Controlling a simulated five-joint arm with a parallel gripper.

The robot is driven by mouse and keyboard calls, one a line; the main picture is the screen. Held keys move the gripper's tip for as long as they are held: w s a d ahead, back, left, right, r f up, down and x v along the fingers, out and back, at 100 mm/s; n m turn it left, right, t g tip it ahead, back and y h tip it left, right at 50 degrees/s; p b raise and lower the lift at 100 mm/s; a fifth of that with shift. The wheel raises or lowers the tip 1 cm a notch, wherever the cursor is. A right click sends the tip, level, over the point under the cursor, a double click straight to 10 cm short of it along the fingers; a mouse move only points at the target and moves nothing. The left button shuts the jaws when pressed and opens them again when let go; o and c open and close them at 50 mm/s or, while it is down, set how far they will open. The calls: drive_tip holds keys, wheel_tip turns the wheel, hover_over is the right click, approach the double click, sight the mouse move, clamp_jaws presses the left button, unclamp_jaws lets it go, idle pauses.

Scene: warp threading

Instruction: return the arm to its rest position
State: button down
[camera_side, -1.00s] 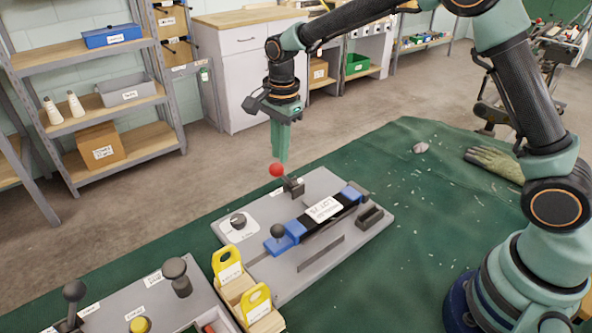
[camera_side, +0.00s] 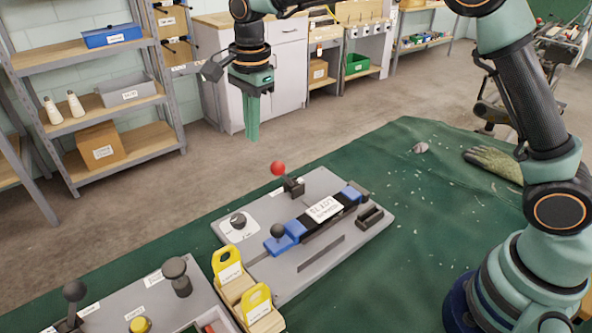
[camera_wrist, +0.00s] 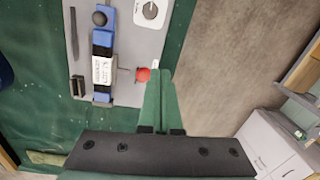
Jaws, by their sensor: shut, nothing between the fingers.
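My gripper (camera_side: 252,138) hangs in the air, fingers pointing down, above and to the left of the grey board (camera_side: 330,262) in the side view. Its green fingers are shut with nothing between them. The fingers also show in the wrist view (camera_wrist: 160,80), beside the red ball-topped lever (camera_wrist: 143,75). In the side view the red knob (camera_side: 278,168) stands on its dark lever at the board's back edge, apart from the fingers. The blue and black clamp with a white label (camera_side: 323,210) lies across the board.
Yellow-handled blocks (camera_side: 228,268) and a second grey panel (camera_side: 115,305) stand at the front left of the green cloth (camera_side: 420,240). A glove (camera_side: 495,163) lies at the right. Shelves (camera_side: 130,92) and a cabinet (camera_side: 270,70) stand behind.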

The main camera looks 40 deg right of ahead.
drive_tip(key=s+d+r+n+t, duration=0.2)
drive_tip(key=s+d+r+n, duration=0.2)
drive_tip(key=s+d+n, duration=0.25)
drive_tip(key=s+d+r+n+t, duration=0.1)
drive_tip(key=s+d+r+n, duration=0.35)
drive_tip(key=s+d, duration=0.2)
drive_tip(key=s+d+f+n+t, duration=0.1)
drive_tip(key=s+d+f+n, duration=0.1)
drive_tip(key=s+n, duration=0.3)
drive_tip(key=shift+s+d+f+t, duration=0.35)
drive_tip(key=shift+s+f, duration=0.5)
drive_tip(key=shift+s, duration=0.3)
